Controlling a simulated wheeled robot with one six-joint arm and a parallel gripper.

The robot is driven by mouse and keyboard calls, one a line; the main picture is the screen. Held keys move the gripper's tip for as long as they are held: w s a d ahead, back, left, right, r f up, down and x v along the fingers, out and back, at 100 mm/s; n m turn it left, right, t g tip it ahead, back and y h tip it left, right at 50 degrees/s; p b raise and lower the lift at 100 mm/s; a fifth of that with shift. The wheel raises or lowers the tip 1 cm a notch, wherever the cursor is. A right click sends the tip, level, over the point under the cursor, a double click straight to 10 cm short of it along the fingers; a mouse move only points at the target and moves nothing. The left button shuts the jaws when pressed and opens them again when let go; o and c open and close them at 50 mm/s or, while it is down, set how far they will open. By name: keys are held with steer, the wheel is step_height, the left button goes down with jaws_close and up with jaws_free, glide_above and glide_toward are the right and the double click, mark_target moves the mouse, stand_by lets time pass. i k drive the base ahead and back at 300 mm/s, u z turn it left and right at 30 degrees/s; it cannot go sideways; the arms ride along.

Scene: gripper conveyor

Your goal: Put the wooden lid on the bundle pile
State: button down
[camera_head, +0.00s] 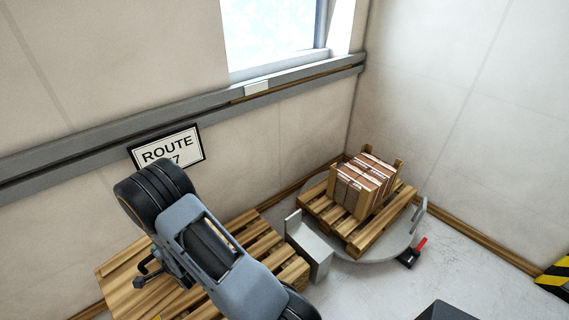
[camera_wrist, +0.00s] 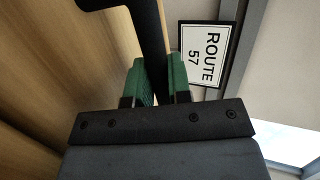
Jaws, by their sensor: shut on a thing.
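The bundle pile (camera_head: 362,187) is a block of brown strapped bundles with wooden end pieces. It stands on a wooden pallet (camera_head: 370,235) at the right of the head view. The wooden lid shows in the wrist view as a broad smooth wood surface (camera_wrist: 45,65) with a black handle (camera_wrist: 148,25). My gripper (camera_wrist: 157,65), with green finger pads, is shut on the black handle. In the head view my gripper (camera_head: 148,270) is at the lower left, partly hidden by my arm, over a smooth wooden board (camera_head: 128,297), far left of the pile.
The pile's pallet rests on a round grey turntable (camera_head: 385,254). A grey box-like post (camera_head: 312,250) stands between it and a slatted pallet (camera_head: 262,243) at left. A red-handled pedal (camera_head: 411,253) is at the turntable's right. A "ROUTE 57" sign (camera_head: 165,148) hangs on the wall.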

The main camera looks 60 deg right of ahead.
mark_target(365, 171)
steer(key=u, duration=1.75)
steer(key=k, duration=2.4)
steer(key=z, duration=2.65)
steer(key=i, duration=0.5)
steer(key=u, duration=0.05)
